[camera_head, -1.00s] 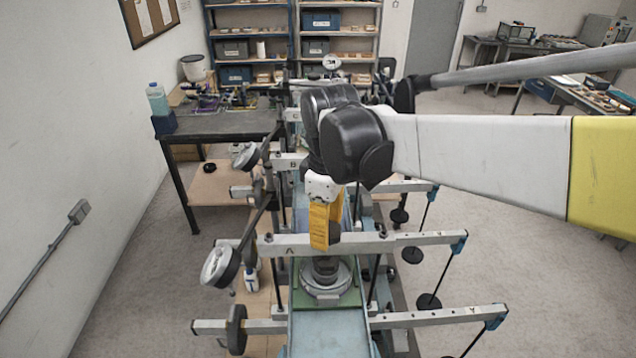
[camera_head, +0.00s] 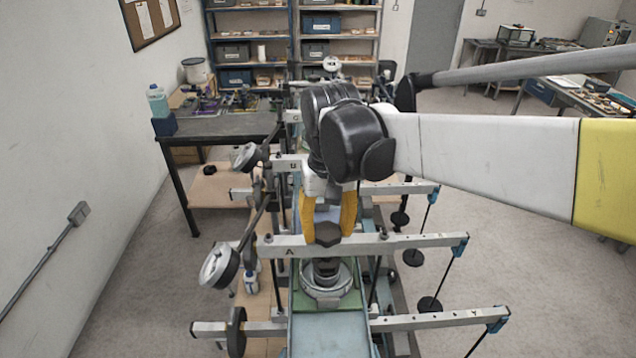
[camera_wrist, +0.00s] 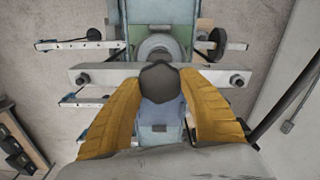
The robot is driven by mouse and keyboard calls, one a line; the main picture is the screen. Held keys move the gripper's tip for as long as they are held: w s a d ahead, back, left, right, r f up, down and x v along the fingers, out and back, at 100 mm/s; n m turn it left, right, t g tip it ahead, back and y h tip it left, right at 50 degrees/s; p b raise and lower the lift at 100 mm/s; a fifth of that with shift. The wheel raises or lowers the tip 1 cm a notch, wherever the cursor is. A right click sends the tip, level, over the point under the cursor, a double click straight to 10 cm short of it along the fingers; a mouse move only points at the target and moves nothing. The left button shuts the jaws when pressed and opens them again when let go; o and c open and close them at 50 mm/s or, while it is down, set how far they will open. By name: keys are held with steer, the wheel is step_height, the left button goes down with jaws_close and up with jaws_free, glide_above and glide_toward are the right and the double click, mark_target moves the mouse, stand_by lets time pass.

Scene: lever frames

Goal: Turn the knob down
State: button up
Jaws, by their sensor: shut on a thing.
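The knob (camera_head: 327,233) is a dark faceted piece beside the middle of the grey crossbar (camera_head: 385,241) marked A. In the wrist view the knob (camera_wrist: 160,83) lies between the fingertips, against the crossbar (camera_wrist: 100,74). My gripper (camera_head: 328,222) points down from above, with one yellow finger on each side of the knob. In the wrist view my gripper (camera_wrist: 160,92) is closed around the knob, with its fingertips at the knob's sides. The exact contact faces are hard to see.
Below the crossbar is a round metal fitting (camera_head: 326,277) on a green plate. More crossbars with dial discs (camera_head: 219,265) and hanging black weights (camera_head: 429,304) stand around. A dark workbench (camera_head: 225,124) is at the back left.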

mark_target(327, 230)
steer(key=m, duration=0.5)
steer(key=shift+m, duration=0.3)
steer(key=m, duration=0.5)
steer(key=shift+m, duration=0.3)
steer(key=o, duration=1.2)
step_height(327, 230, up, 12)
